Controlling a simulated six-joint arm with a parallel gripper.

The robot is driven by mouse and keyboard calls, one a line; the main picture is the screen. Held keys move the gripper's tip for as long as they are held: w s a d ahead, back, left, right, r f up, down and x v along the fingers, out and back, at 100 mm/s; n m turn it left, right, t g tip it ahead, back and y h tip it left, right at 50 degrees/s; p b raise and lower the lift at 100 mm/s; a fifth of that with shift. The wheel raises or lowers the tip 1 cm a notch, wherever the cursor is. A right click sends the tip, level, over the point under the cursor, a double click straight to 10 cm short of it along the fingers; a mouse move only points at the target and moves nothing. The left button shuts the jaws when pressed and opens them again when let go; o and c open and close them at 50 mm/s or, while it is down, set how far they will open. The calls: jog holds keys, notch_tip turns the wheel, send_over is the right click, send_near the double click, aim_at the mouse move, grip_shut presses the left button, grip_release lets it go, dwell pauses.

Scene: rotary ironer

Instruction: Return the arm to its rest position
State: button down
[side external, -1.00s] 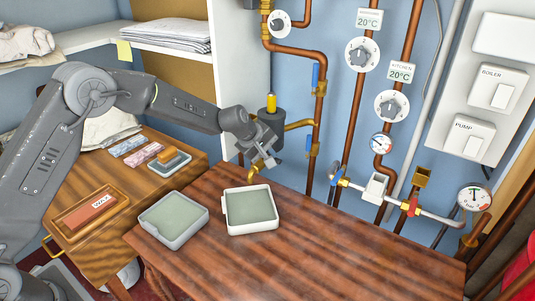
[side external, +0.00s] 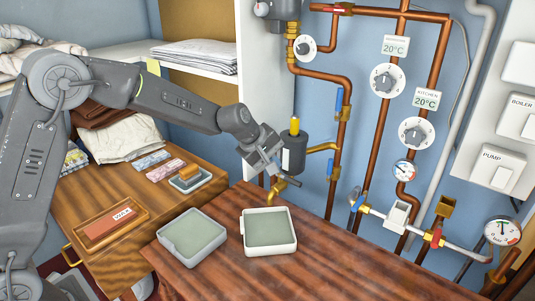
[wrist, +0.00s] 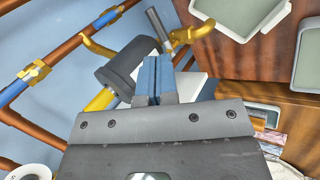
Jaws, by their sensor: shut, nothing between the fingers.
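My arm reaches in from the left in the side external view. My gripper (side external: 277,177) is near the far edge of the wooden worktop, just in front of a dark grey cylinder with a yellow top (side external: 293,150). In the wrist view my gripper (wrist: 154,78) has its two blue-grey fingers together with nothing between them. The brass pipe below the cylinder and a grey lever (wrist: 158,30) show beyond the fingertips. I cannot tell whether the fingers touch either of them.
Two shallow trays, a grey one (side external: 164,250) and a white one (side external: 247,249), sit on the worktop (side external: 330,272). A side table (side external: 60,205) holds a wax tray (side external: 90,244). Copper pipes and dials line the blue wall. The worktop's right part is clear.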

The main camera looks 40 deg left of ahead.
jog(key=s+r+m, duration=0.3)
jog(key=s+r, duration=0.5)
jog(key=s+a+r+m+y, duration=0.1)
jog(key=s+m, duration=0.4)
jog(key=s, duration=0.8)
jog(key=s+a+m+y, duration=0.1)
jog(key=s+a+m, duration=0.2)
jog(key=s, duration=1.1)
jog(key=m, duration=0.2)
jog(key=shift+a+r+m+g, duration=0.15)
jog(key=shift+r+m+g, duration=0.25)
jog(key=shift+s, duration=0.1)
